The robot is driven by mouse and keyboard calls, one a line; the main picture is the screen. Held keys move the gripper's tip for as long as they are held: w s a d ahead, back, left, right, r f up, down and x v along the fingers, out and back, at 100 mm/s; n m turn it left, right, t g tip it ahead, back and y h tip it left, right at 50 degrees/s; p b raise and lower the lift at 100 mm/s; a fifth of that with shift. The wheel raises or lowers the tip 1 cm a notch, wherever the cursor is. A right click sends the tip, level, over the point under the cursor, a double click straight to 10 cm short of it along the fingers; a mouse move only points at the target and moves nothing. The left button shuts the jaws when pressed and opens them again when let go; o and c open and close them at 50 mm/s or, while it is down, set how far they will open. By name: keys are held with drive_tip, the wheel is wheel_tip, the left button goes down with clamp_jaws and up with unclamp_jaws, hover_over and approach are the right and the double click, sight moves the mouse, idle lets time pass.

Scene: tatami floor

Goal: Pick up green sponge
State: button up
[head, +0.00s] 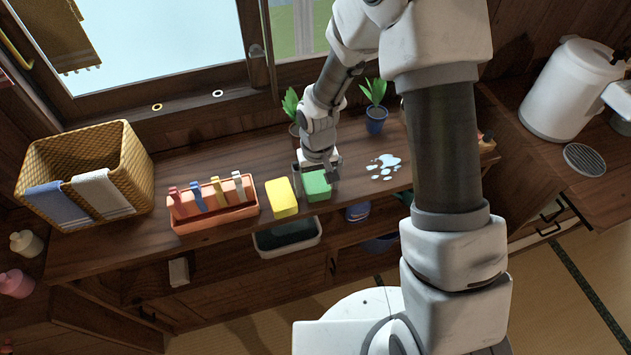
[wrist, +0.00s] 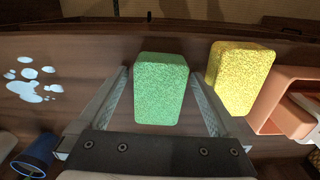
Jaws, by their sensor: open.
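The green sponge (head: 317,186) lies on the wooden counter, just right of a yellow sponge (head: 282,197). My gripper (head: 318,175) is over it in the head view, its jaws partly hiding it. In the wrist view the green sponge (wrist: 160,88) sits between the two open fingers (wrist: 160,82), with a finger on either side. A gap shows on the left, and the right finger is close to its side. The yellow sponge (wrist: 240,77) stands just outside the right finger.
An orange caddy (head: 215,212) with several coloured pegs stands left of the yellow sponge. White spots of liquid (head: 384,166) lie to the right. A blue plant pot (head: 376,121) is at the back, and a wicker basket (head: 128,170) at far left.

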sight(317, 183)
drive_tip(key=c, duration=1.3)
drive_tip(key=shift+r, duration=0.15)
wheel_tip(317, 183, up, 4)
drive_tip(key=shift+w+r, duration=0.1)
drive_tip(key=d+r, duration=0.2)
drive_tip(key=d, duration=0.2)
drive_tip(key=s+d+r+p, duration=0.1)
drive_tip(key=d+r, duration=0.1)
drive_tip(key=d, duration=0.1)
drive_tip(key=d+r, duration=0.2)
drive_tip(key=d, duration=0.2)
drive_tip(key=shift+s+d+r, duration=0.3)
